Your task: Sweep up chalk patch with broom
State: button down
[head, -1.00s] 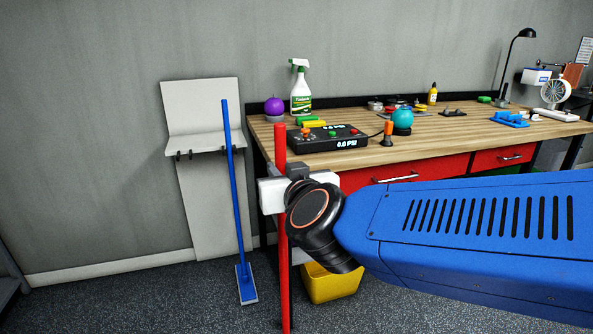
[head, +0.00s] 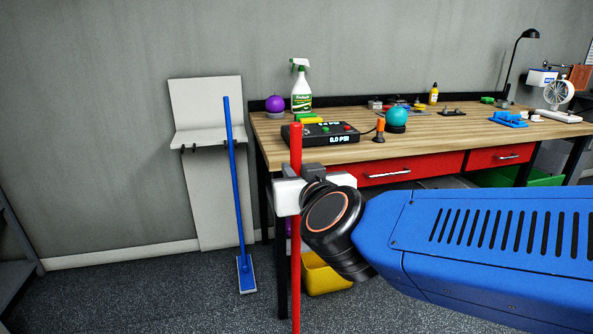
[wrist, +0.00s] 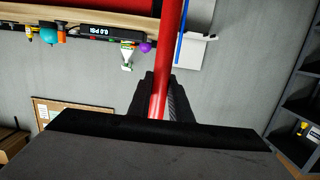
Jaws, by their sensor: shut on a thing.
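My gripper (head: 300,192) is shut on a red pole (head: 295,265), which stands near upright in the head view. The pole's lower end runs out of the bottom of the picture, so I cannot see whether it carries a broom head. In the wrist view the red pole (wrist: 168,50) passes between the fingers of my gripper (wrist: 160,98). A blue-handled mop or broom (head: 236,190) with a flat blue and grey head leans against a pale wall rack at left. No chalk patch shows in these views.
The wall rack (head: 210,200) stands left of a wooden workbench (head: 440,130) with red drawers, a spray bottle (head: 301,90) and small items. A yellow bin (head: 325,275) sits under the bench. Dark shelving (head: 15,250) is at far left. The floor (head: 150,295) between is clear.

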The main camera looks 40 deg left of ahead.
jog(key=shift+f, duration=2.4)
jog(key=shift+a, duration=0.1)
